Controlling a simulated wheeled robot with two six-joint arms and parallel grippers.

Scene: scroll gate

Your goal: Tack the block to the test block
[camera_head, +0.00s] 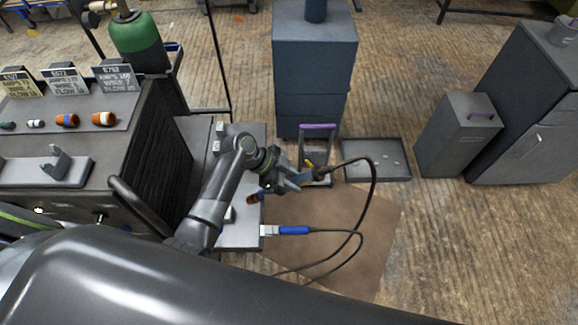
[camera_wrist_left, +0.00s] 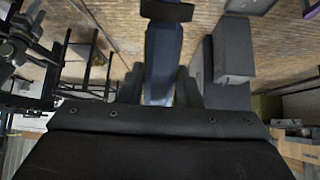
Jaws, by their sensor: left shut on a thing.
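My left gripper (camera_head: 290,182) is shut on a welding torch (camera_head: 322,173) above the right edge of the grey work table (camera_head: 254,137). A black cable leads from the torch's right end, and an orange-brown tip (camera_head: 253,198) shows at its left. In the left wrist view, a blue-grey part of the torch (camera_wrist_left: 162,60) lies between the dark fingers. Two small light blocks (camera_head: 219,136) sit at the table's far left; I cannot tell which is the test block. Another light piece (camera_head: 230,214) is partly hidden by my arm. My right gripper is not in view.
A blue-handled clamp (camera_head: 292,230) lies at the table's right edge, its cable looping over a brown mat (camera_head: 350,230). A welding machine (camera_head: 150,150) stands left. A purple-handled frame (camera_head: 318,128), a low tray (camera_head: 378,160) and cabinets (camera_head: 313,70) stand beyond.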

